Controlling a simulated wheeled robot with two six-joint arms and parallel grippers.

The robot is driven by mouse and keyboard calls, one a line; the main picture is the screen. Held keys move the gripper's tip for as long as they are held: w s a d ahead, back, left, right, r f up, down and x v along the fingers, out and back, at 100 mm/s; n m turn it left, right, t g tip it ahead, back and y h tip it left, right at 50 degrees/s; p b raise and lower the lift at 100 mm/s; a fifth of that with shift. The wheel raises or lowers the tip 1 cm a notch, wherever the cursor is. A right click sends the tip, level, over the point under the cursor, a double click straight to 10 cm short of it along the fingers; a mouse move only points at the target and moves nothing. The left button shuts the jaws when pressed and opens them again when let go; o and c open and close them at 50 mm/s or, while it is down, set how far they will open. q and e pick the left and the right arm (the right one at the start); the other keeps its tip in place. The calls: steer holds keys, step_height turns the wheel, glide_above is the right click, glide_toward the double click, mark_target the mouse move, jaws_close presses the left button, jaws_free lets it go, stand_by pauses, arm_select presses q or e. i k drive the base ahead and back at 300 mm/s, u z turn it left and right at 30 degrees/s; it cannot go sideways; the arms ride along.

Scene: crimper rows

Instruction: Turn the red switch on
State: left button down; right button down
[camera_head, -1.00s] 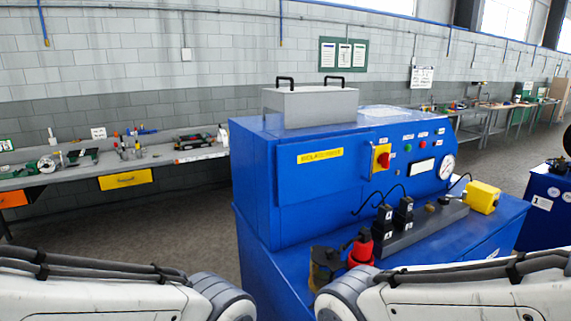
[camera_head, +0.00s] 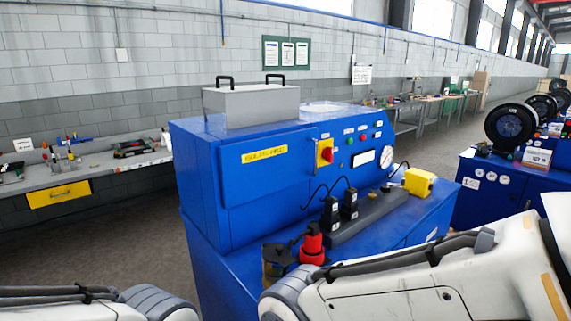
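The red switch (camera_head: 327,154) is a red rotary knob on a yellow plate. It sits on the upright front panel of the blue crimper machine (camera_head: 218,200), right of a yellow label. The knob is too small to tell which way it is turned. Both my arms show at the bottom of the view, the left in the lower left corner and the right across the lower right. Neither gripper is in the picture. Nothing touches the switch.
A red and black tool (camera_head: 311,245), black blocks (camera_head: 349,203) and a yellow box (camera_head: 418,182) stand on the machine's ledge. A grey case (camera_head: 258,104) sits on top. Workbenches line the wall, with open floor (camera_head: 120,240) at left.

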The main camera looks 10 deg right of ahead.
mark_target(327, 152)
steer(key=u, duration=0.1)
steer(key=k, duration=0.95)
steer(key=z, duration=1.2)
steer(key=i, duration=1.35)
steer(key=u, duration=0.65)
steer(key=i, duration=0.35)
steer(key=u, duration=0.25)
